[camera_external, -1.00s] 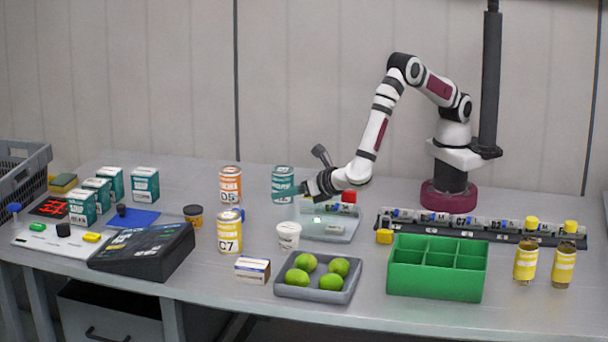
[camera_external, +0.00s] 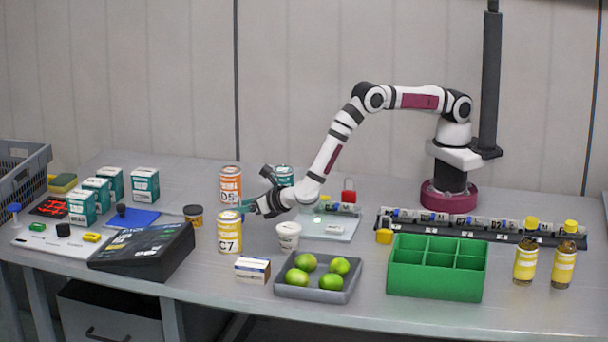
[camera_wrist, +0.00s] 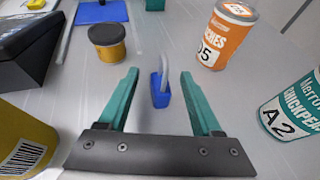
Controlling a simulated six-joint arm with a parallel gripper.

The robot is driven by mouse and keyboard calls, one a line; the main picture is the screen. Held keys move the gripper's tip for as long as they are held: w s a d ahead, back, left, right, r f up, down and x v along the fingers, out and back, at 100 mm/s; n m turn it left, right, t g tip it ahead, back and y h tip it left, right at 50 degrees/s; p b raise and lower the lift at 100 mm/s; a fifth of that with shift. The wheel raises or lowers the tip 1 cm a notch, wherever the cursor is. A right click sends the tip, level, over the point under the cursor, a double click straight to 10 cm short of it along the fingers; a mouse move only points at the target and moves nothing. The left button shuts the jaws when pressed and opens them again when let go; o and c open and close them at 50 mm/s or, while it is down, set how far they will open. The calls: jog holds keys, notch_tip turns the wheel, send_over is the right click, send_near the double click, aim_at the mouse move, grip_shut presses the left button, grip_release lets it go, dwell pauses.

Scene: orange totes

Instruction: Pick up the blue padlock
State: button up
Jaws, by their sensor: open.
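The blue padlock (camera_wrist: 160,97) shows in the wrist view, with its blue body nearer and its grey shackle pointing away from me. My gripper (camera_wrist: 159,74) is open, with one teal finger on each side of the padlock and a gap on both sides. Nothing is held. I cannot tell how high the fingers are above the table. In the external view my gripper (camera_external: 246,204) is low behind the yellow C7 can (camera_external: 230,234). The padlock is hidden or too small to make out there.
The orange can (camera_external: 230,187) and teal can (camera_external: 284,174) stand behind my gripper. A small dark-lidded jar (camera_external: 193,216) is to the left, and a white cup (camera_external: 289,236) to the front right. The C7 can is close in front. A red padlock (camera_external: 349,194) stands further right.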

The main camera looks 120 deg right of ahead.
grip_shut()
jog(key=shift+r, duration=0.15)
dwell(0.4)
